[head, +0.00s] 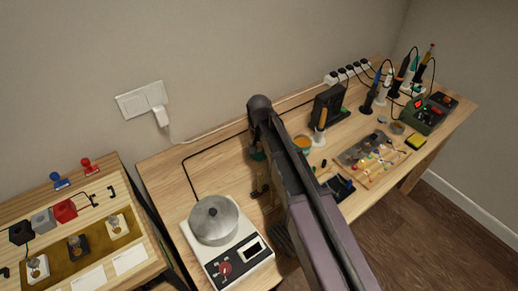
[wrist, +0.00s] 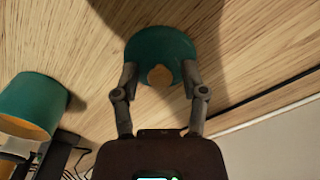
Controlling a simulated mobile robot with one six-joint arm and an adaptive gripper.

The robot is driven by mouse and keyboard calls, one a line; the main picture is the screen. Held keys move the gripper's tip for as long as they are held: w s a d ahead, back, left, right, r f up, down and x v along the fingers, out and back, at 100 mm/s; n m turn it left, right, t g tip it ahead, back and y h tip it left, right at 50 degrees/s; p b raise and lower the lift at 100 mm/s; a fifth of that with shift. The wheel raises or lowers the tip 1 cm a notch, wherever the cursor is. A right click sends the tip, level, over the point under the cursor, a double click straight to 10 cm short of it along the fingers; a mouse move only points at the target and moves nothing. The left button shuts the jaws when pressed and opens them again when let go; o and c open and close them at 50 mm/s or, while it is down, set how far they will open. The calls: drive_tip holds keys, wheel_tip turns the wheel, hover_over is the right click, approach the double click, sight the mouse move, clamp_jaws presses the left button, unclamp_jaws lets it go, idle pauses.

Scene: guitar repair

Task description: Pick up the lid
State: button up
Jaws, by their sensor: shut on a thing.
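My gripper (wrist: 160,82) is shut on a teal, round, cap-like thing (wrist: 158,48) with a tan patch at its near edge; it looks like the lid. One finger is at each side of it. It is over the wooden tabletop, and I cannot tell whether it touches the wood.
A metal pot (head: 214,222) with a knobbed lid stands on the white hot plate (head: 228,258). A black holder (head: 328,106), soldering tools and a cluttered parts mat (head: 368,158) lie to the right. A cable runs along the wall. Bare wood shows behind the hot plate.

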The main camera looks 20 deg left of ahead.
drive_tip(key=shift+r, duration=0.35)
clamp_jaws()
wheel_tip(320, 180, up, 9)
drive_tip(key=p, duration=0.9)
drive_tip(key=shift+p, duration=0.35)
wheel_tip(320, 180, up, 20)
drive_tip(key=p, duration=2)
hover_over(259, 148)
drive_tip(key=shift+s+f, duration=0.1)
drive_tip(key=shift+s, duration=0.1)
